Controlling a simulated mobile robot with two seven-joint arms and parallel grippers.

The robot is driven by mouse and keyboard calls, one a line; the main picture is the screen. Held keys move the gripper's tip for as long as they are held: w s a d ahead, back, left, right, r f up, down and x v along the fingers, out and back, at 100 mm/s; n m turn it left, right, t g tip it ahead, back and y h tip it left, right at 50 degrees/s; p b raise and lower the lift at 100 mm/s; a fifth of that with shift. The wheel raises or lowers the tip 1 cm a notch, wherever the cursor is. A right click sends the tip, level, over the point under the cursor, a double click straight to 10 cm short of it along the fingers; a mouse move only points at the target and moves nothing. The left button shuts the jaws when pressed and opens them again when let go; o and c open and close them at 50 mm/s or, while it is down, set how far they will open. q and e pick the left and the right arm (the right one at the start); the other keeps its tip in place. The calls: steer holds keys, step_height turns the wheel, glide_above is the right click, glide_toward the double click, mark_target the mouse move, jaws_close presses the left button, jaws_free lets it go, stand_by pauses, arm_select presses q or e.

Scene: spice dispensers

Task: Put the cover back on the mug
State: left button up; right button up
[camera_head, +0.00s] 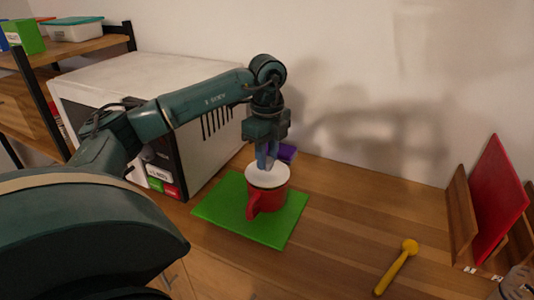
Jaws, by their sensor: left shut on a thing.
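A red mug (270,199) stands upright on a green mat (230,215), its handle toward the front left. A white round cover (267,177) is at the mug's mouth. My left gripper (266,165) points straight down over the mug, with its fingers shut on the cover from above. The exact grip point is small and partly hidden by the fingers. I cannot tell whether the cover is fully seated on the rim or just above it.
A white box-like appliance (110,80) stands behind my left arm. A small purple object (287,152) lies behind the mug. A yellow spoon (398,265) lies front right. A wooden rack (460,215) holds a red board (498,200). A grey shape is cut off at the lower right corner.

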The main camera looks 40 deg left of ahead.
arm_select(q)
steer(key=shift+f, duration=0.45)
stand_by(0.6)
steer(key=o, duration=1)
steer(key=shift+o, duration=0.2)
step_height(320, 180, up, 8)
steer(key=shift+r, duration=0.2)
step_height(320, 180, up, 5)
steer(key=p, duration=0.3)
arm_select(e)
steer(key=shift+s+d+r+n, duration=0.2)
steer(key=shift+r+n, duration=0.2)
steer(key=shift+r, duration=0.25)
arm_select(q)
steer(key=shift+f, duration=0.15)
arm_select(e)
steer(key=shift+w+r, duration=0.1)
steer(key=shift+r, duration=0.05)
